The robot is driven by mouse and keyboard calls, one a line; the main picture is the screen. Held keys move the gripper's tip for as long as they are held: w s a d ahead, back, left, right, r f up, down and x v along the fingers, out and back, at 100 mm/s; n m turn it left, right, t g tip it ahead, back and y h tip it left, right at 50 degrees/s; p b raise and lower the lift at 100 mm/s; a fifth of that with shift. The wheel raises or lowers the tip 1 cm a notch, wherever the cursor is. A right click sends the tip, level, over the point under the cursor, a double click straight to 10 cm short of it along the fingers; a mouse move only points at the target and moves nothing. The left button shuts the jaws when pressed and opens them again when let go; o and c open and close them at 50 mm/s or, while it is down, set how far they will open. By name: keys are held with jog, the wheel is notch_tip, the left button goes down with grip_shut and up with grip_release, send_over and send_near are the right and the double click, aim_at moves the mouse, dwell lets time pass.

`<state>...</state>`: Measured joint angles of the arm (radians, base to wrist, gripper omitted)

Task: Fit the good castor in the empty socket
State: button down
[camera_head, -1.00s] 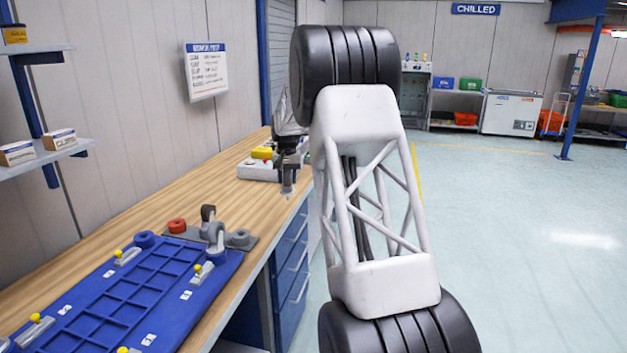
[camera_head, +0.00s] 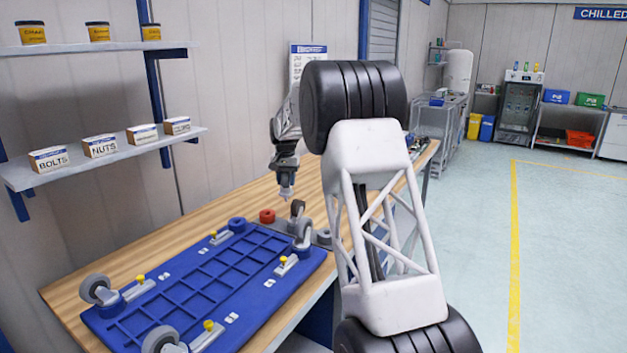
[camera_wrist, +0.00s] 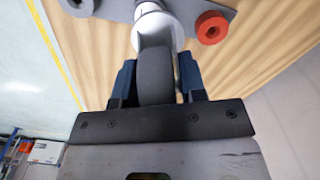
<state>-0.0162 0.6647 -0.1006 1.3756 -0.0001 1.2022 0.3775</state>
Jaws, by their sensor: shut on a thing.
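My gripper (camera_head: 286,188) hangs above the bench behind the blue base, shut on a castor. In the wrist view, the castor's dark wheel (camera_wrist: 155,75) is between the blue fingers, with a pale collar beyond it. The blue upturned base (camera_head: 190,290) lies on the bench. Castors with wheels up stand at its near corners, one on the left (camera_head: 97,289) and one in front (camera_head: 160,341). Its far-left corner has an empty blue ring socket (camera_head: 237,224). Grey castor parts (camera_head: 303,233) and a dark wheel (camera_head: 298,208) cluster at the far right; which stand on the base is unclear.
A grey plate (camera_head: 322,237) with a red ring (camera_head: 267,216) lies behind the base; the red ring also shows in the wrist view (camera_wrist: 211,28). Yellow-knobbed clamps sit by the corners. A shelf (camera_head: 110,155) with labelled boxes overhangs the left. My white truss link blocks the middle right.

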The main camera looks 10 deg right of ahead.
jog(key=w+a+n, duration=0.1)
jog(key=a, duration=1.7)
jog(key=shift+w+a+f, duration=0.25)
jog(key=shift+f, duration=0.1)
jog(key=shift+f, duration=0.15)
jog(key=shift+f, duration=2.3)
jog(key=shift+f, duration=1.95)
jog(key=c, duration=0.6)
grip_release()
jog(key=shift+f, duration=0.1)
notch_tip(320, 180, up, 8)
